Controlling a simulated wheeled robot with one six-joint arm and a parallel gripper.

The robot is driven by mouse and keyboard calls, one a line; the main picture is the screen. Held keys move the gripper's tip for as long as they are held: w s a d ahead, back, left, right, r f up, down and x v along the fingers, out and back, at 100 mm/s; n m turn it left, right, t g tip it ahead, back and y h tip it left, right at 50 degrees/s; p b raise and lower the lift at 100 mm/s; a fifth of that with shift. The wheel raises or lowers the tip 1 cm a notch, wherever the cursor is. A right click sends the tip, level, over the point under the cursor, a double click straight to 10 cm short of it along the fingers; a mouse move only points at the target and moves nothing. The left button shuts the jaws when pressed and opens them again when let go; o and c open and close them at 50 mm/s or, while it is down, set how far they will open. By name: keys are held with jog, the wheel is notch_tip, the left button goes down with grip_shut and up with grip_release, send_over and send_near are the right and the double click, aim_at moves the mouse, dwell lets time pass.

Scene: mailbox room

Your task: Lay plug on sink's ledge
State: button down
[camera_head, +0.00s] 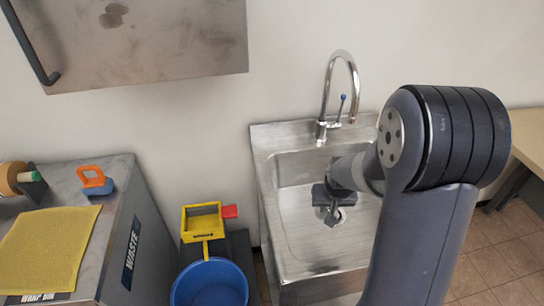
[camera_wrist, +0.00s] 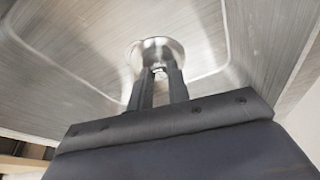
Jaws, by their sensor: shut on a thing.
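The metal sink (camera_head: 285,232) stands against the wall, with a flat ledge (camera_head: 285,133) along its back. My gripper (camera_head: 333,219) reaches down into the basin over the drain area. In the wrist view my gripper (camera_wrist: 160,74) is shut on the small upright knob of the plug (camera_wrist: 152,48), a shiny round metal piece at the basin floor. In the head view the gripper and wrist mostly hide the plug. I cannot tell whether the plug is seated in the drain or slightly raised.
A tall curved faucet (camera_head: 338,62) rises from the back ledge, right of its left part. A yellow mop wringer (camera_head: 203,222) and blue bucket (camera_head: 210,284) stand left of the sink. A grey waste cabinet (camera_head: 135,215) is farther left. The ledge's left part is bare.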

aim_at(326, 212)
jog(key=b+x, duration=0.4)
jog(key=b, duration=0.1)
jog(key=shift+s+f, duration=0.3)
jog(key=shift+f, duration=0.2)
jog(key=shift+w+a+f+b, duration=0.1)
jog(key=shift+w+f+b, duration=0.15)
jog(key=shift+b, duration=0.4)
jog(key=w+a+r+m+p, duration=0.1)
jog(key=w+a+r+p, duration=0.8)
jog(key=w, duration=0.4)
jog(key=w+a+r+m+p, duration=0.1)
jog(key=w+a+r+p, duration=0.55)
jog(key=w+r, duration=0.5)
jog(key=shift+h, duration=0.3)
jog(key=shift+s+f+p+x, duration=0.15)
jog(key=shift+s+p+x, duration=0.25)
jog(key=shift+x, duration=1.4)
jog(key=shift+s+f+p+x, duration=0.1)
jog(key=shift+s+p+x, duration=0.3)
jog(key=shift+x, duration=1.4)
jog(key=shift+s+f+p+x, duration=0.2)
jog(key=shift+s+x, duration=0.25)
jog(key=shift+x, duration=1.35)
jog(key=c, duration=1.3)
grip_release()
jog(key=shift+a, duration=0.2)
jog(key=shift+c, duration=0.2)
jog(key=shift+r, duration=0.1)
